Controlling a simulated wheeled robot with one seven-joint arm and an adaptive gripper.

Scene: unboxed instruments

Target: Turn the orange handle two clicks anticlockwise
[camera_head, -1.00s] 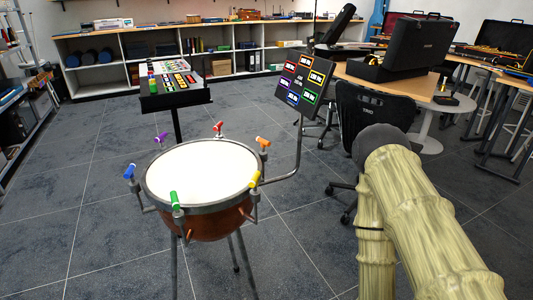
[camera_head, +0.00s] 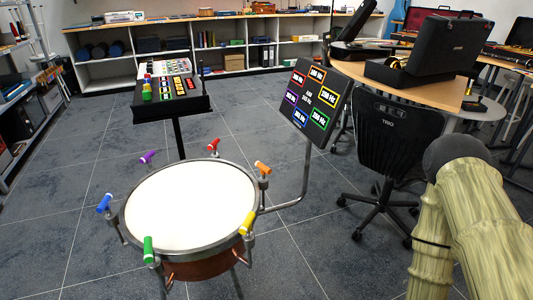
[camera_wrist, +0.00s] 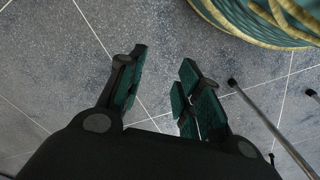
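The orange handle (camera_head: 263,168) sits on a lug at the right rear of the drum's rim in the head view. The drum (camera_head: 190,208) has a white skin and a grey hoop. Other handles stand around it: red (camera_head: 213,145), purple (camera_head: 147,158), blue (camera_head: 104,203), green (camera_head: 148,249) and yellow (camera_head: 247,223). My gripper (camera_wrist: 158,88) shows only in the wrist view, open and empty above the grey floor, its two fingers apart. The orange handle does not show in the wrist view.
A black panel with coloured labels (camera_head: 311,102) stands on a bent pole right of the drum. A control box (camera_head: 170,95) stands behind it. A black chair (camera_head: 396,135) and a table (camera_head: 397,80) are at right. Open floor lies left.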

